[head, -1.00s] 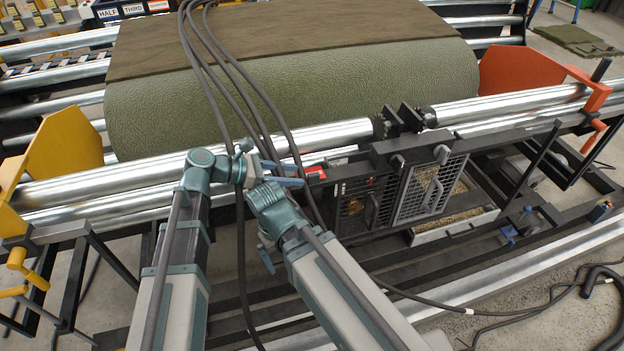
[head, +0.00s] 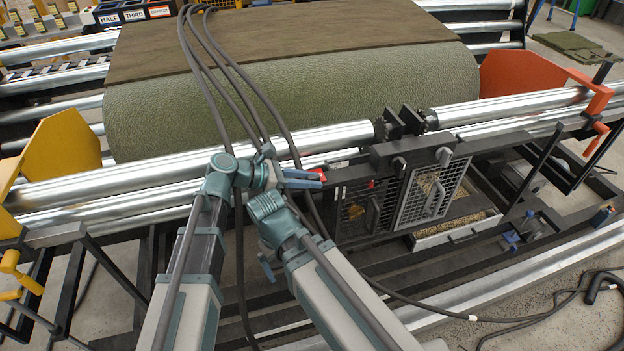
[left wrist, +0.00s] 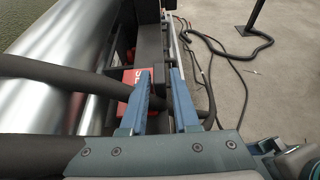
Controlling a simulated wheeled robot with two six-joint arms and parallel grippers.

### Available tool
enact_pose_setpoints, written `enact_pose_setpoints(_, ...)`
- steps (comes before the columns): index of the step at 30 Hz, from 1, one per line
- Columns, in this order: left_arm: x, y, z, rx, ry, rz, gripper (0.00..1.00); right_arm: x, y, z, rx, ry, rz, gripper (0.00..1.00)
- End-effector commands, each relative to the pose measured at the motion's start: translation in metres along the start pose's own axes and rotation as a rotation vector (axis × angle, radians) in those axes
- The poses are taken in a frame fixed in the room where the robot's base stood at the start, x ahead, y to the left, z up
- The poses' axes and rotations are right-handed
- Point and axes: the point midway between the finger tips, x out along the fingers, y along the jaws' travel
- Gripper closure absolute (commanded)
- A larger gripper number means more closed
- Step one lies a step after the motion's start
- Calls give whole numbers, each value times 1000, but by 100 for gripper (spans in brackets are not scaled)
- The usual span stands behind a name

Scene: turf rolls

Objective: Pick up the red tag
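The red tag (head: 317,172) sits by the silver rollers at the left end of the black caged unit.
Black hoses (head: 235,90) hang across the turf roll (head: 300,95) and pass close to my arms. A caged unit (head: 397,195) stands right of the tag. A yellow plate (head: 62,150) is at left, an orange plate (head: 520,75) at right.

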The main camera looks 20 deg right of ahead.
Motion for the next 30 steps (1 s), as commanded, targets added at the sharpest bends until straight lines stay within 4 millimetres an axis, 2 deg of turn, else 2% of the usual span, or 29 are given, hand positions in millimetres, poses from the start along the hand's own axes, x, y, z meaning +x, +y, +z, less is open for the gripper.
enact_pose_setpoints(1, 0, 0, 0, 0, 0, 0, 82, 0, 0, 0, 0, 0, 0, 0)
enact_pose_setpoints(4, 0, 0, 0, 0, 0, 0, 100, 0, 0, 0, 0, 0, 0, 0)
enact_pose_setpoints(20, -1, 0, 2, 0, 0, 0, 100, -3, 0, 0, 0, 0, 0, 0)
enact_pose_setpoints(26, -7, 0, 16, 0, 0, 0, 100, -17, 2, 1, 0, 0, 0, 0)
enact_pose_setpoints(30, -14, 0, 33, 0, 0, 0, 100, -36, 3, 2, 0, 0, 0, 0)
